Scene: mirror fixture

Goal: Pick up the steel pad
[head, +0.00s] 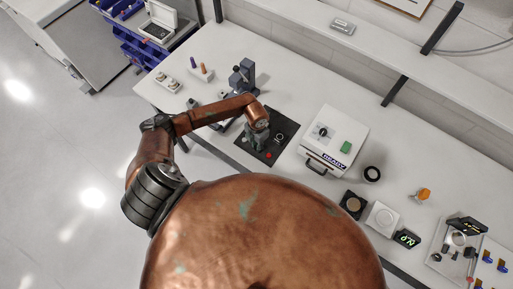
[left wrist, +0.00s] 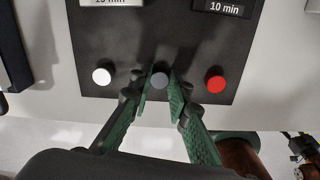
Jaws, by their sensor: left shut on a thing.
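The steel pad (left wrist: 159,80) is a small grey round piece in the left wrist view, at the near edge of a black mat (left wrist: 120,50). It sits between a white round piece (left wrist: 101,76) and a red one (left wrist: 215,84). My left gripper (left wrist: 160,90) has its green fingers on either side of the steel pad and is shut on it. I cannot tell whether the pad is off the mat. In the head view my left gripper (head: 257,143) is over the mat (head: 283,126) and hides the pad. My right gripper is not in view.
A white box labelled READY (head: 345,125) stands right of the mat. A blue-grey stand (head: 243,77) is behind it. A black ring (head: 372,173), a dark square block (head: 353,204) and an orange-topped item (head: 424,194) are farther right. A shelf (head: 345,35) runs along the wall.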

